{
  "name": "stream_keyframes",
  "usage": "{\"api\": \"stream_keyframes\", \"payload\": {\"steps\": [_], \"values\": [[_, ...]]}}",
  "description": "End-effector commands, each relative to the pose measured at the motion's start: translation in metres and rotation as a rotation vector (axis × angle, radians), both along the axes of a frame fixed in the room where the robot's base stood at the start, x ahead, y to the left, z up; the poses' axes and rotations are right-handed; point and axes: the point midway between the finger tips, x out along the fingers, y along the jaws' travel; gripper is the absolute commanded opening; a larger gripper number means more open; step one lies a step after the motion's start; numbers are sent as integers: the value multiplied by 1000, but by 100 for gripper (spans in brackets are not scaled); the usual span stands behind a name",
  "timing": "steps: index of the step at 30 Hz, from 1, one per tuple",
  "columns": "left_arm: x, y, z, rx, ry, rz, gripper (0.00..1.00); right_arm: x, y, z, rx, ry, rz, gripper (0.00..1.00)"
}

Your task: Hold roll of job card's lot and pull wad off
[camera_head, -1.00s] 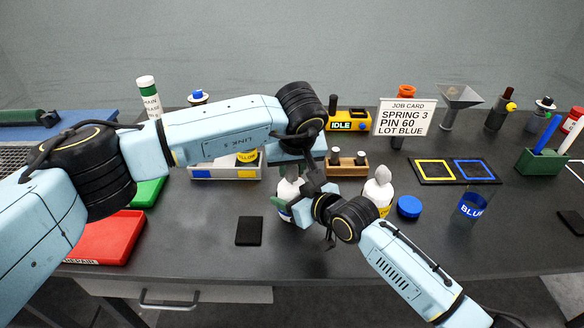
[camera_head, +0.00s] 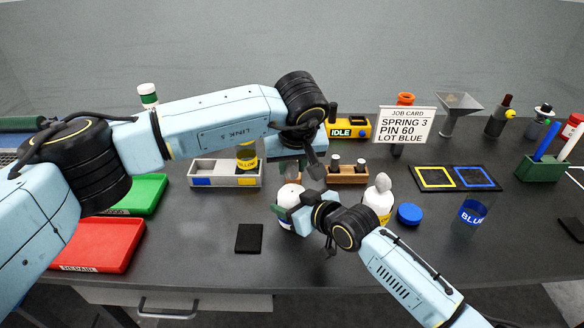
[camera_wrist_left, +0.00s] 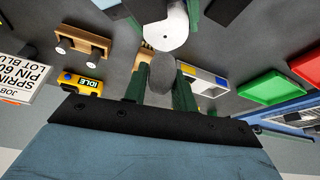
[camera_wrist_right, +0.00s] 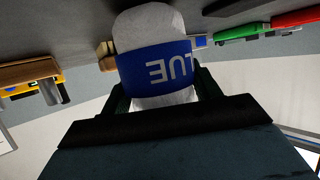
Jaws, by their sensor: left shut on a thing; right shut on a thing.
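The job card (camera_head: 405,124) reads SPRING 3, PIN 60, LOT BLUE. My right gripper (camera_head: 295,206) is shut on a white roll (camera_head: 290,193) whose blue band (camera_wrist_right: 155,65), lettered "LUE" where visible, shows in the right wrist view. My left gripper (camera_wrist_left: 158,88) is shut on a grey wad (camera_wrist_left: 163,72). In the head view the wad (camera_head: 291,173) is just above the roll's top. In the left wrist view the roll's white top (camera_wrist_left: 166,32) shows behind the wad and looks apart from it. A second white roll (camera_head: 371,197) with a yellow band and wad stands to the right.
A blue lid (camera_head: 409,214) and a clear blue-labelled jar (camera_head: 470,216) are at right. A grey tray (camera_head: 225,181) holds a yellow-labelled jar (camera_head: 247,156). A red tray (camera_head: 95,245) and green tray (camera_head: 140,195) are left. A black pad (camera_head: 249,238) lies in front, with bare table around it.

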Motion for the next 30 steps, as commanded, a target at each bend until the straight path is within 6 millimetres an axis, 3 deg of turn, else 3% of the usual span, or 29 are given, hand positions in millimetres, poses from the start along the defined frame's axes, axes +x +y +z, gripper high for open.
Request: {"api": "stream_keyframes", "payload": {"steps": [6,12,13,18,30], "values": [[0,0,26,0,-2,0,0,0,0,-1,-1,2,0,21],[0,0,28,0,0,0,0,0,0,-1,-1,2,0,21],[0,0,28,0,0,0,0,0,0,-1,-1,2,0,63],[0,0,27,0,0,0,0,0,0,-1,-1,1,0,86],[0,0,29,0,0,0,0,-4,-4,2,-1,1,0,87]]}}
